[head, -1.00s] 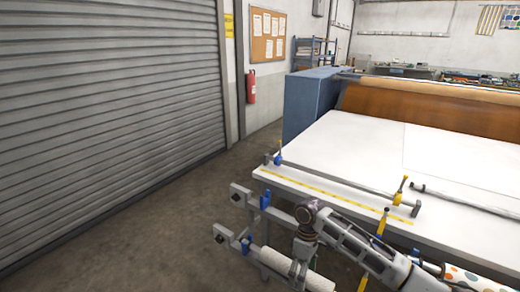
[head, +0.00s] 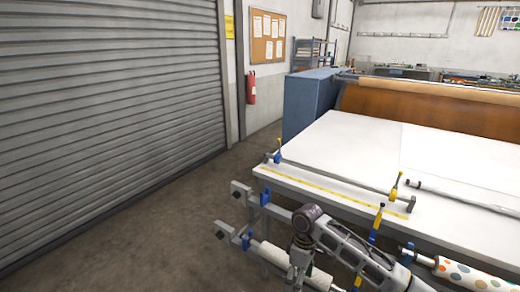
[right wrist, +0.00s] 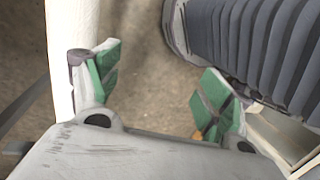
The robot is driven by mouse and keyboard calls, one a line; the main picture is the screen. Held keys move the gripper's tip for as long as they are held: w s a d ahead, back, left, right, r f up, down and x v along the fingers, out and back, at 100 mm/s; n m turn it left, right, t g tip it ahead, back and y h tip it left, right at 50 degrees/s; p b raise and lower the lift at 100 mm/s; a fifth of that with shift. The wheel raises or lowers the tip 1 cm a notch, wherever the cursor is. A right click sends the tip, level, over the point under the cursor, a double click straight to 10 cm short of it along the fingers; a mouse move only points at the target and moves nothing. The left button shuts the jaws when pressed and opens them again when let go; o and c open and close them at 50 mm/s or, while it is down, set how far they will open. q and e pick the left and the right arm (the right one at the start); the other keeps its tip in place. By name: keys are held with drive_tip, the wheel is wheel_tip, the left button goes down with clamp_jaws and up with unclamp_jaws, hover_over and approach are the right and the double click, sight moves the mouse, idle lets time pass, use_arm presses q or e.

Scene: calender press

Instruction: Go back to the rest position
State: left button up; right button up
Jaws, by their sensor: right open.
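My right gripper (right wrist: 160,90) is in the right wrist view. Its two green-padded fingers stand wide apart, with bare floor showing between them and nothing held. A white roll (right wrist: 75,30) runs close beside the left finger; I cannot tell whether they touch. In the head view, an arm of mine reaches in from the lower right, low in front of the table's near edge. Its gripper is not clearly visible there. My left gripper is in neither view.
The white-topped press table (head: 350,145) fills the right, with blue-and-yellow clamps (head: 395,187) along its edge. Below it are a white roll (head: 270,257) and a dotted roll (head: 465,275) on brackets (head: 240,190). Open floor (head: 150,225) lies left, before the grey shutter (head: 110,110).

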drive_tip(key=shift+s+a+f+m+t+y, duration=1.05)
drive_tip(key=shift+s+a+t+y, duration=0.4)
drive_tip(key=shift+s+a, duration=2.05)
drive_tip(key=s+d+r+m+t+h, duration=0.1)
drive_tip(key=s+d+m+t+h, duration=0.1)
drive_tip(key=s+d+m, duration=0.45)
drive_tip(key=s+d+r+m+t+h, duration=0.1)
drive_tip(key=s+d+t, duration=0.15)
drive_tip(key=d, duration=0.75)
drive_tip(key=s+d+f+g, duration=0.1)
drive_tip(key=s+f+g, duration=0.15)
drive_tip(key=f, duration=3.15)
drive_tip(key=s+d+f, duration=0.3)
drive_tip(key=s+f, duration=0.6)
drive_tip(key=s, duration=0.2)
drive_tip(key=s+d+f, duration=0.2)
drive_tip(key=s+f, duration=0.8)
drive_tip(key=s, duration=0.1)
drive_tip(key=shift+s+d+n+g+h, duration=0.15)
drive_tip(key=shift+d+n+g+h, duration=0.2)
drive_tip(key=shift+d+n, duration=0.05)
